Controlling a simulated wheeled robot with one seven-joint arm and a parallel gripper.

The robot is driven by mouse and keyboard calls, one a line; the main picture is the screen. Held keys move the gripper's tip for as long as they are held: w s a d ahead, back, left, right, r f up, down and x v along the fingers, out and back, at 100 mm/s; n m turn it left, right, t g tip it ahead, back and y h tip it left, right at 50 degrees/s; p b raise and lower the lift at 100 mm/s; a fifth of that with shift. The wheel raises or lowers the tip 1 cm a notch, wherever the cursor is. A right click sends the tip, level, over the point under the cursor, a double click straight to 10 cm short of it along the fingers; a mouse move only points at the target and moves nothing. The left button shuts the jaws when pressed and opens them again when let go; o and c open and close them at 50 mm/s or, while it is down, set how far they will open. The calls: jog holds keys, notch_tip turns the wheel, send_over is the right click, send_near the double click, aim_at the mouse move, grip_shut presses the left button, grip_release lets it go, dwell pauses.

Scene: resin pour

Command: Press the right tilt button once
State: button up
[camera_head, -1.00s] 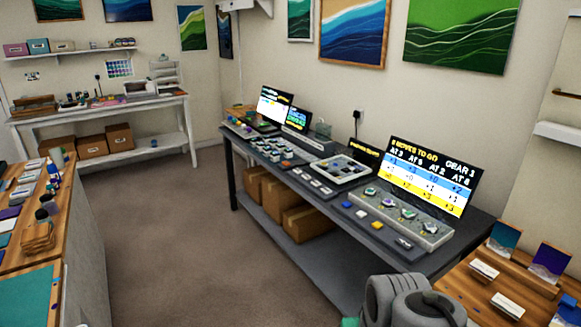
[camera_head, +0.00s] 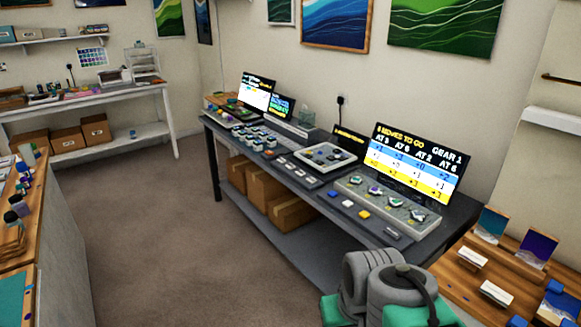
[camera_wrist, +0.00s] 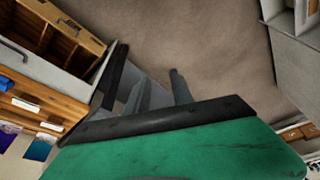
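The grey table (camera_head: 350,264) along the wall carries several control panels. A pale panel with a round-cornered tray (camera_head: 326,156) stands mid-table, with a row of small pale buttons (camera_head: 299,171) along its front left. A blue, a white and a yellow button (camera_head: 363,215) lie in front of the right-hand panel (camera_head: 392,205). Labels are too small to read, so I cannot tell which is the right tilt button. In the wrist view my gripper's two grey fingers (camera_wrist: 160,85) are apart with nothing between them, over brown floor. No button is near them.
A lit screen (camera_head: 417,162) stands behind the right-hand panel. A wooden table (camera_head: 470,277) with small cards and pictures is close at the right. Brown floor (camera_head: 150,240) is clear at the left.

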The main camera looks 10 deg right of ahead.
grip_shut()
dwell(1.4)
